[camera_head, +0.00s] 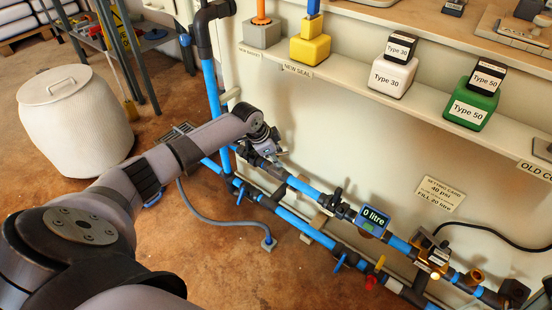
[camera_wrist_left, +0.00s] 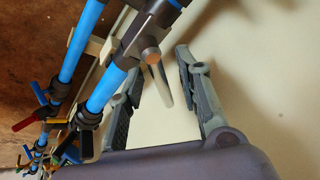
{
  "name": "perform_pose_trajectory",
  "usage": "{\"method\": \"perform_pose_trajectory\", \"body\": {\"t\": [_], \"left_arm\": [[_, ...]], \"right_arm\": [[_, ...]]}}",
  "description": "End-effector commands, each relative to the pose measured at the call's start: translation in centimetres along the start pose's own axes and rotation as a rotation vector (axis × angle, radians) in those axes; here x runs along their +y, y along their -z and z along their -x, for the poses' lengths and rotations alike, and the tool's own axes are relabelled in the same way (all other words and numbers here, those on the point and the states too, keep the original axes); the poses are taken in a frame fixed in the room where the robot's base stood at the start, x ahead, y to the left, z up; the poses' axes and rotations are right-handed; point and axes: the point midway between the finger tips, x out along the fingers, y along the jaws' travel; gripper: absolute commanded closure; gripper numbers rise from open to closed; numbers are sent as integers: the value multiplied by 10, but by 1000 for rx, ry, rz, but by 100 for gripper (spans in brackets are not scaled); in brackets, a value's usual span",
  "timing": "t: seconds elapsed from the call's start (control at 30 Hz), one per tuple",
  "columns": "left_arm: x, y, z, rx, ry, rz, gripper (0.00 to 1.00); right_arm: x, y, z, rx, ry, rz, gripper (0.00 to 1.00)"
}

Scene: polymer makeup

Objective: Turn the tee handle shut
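A grey lever (camera_wrist_left: 160,84), which looks like the tee handle, sticks out from a dark pipe fitting with a round grey cap (camera_wrist_left: 150,55) in the left wrist view. My left gripper (camera_wrist_left: 161,62) is open, with one finger on each side of the lever. A gap shows between the lever and the right-hand finger; whether the left-hand finger touches it I cannot tell. In the head view my left gripper (camera_head: 272,148) is at the upper blue pipe run by the wall, and it hides most of the fitting and lever. My right gripper is not in view.
Two blue pipe runs (camera_head: 302,187) follow the wall, with a display reading "0 litre" (camera_head: 374,216), a blue valve handle (camera_head: 340,262) and a red one (camera_head: 370,282). A shelf above holds labelled blocks, including a green one (camera_head: 470,106). A white bin (camera_head: 75,125) stands left on open floor.

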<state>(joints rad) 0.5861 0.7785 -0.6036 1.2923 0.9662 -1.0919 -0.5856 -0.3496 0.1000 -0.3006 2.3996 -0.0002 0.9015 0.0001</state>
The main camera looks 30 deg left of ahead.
Motion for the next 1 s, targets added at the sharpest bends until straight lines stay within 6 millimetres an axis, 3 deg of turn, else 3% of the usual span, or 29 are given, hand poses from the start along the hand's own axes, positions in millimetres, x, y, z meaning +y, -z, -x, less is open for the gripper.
{"method": "perform_pose_trajectory", "body": {"t": [0.27,0.77,1.0], "left_arm": [[0,0,-2,0,0,-1,68],[-1,0,-1,0,2,-1,100],[-2,0,-1,0,4,-1,100]], "right_arm": [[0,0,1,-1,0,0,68],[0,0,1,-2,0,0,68],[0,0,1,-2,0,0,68]]}}
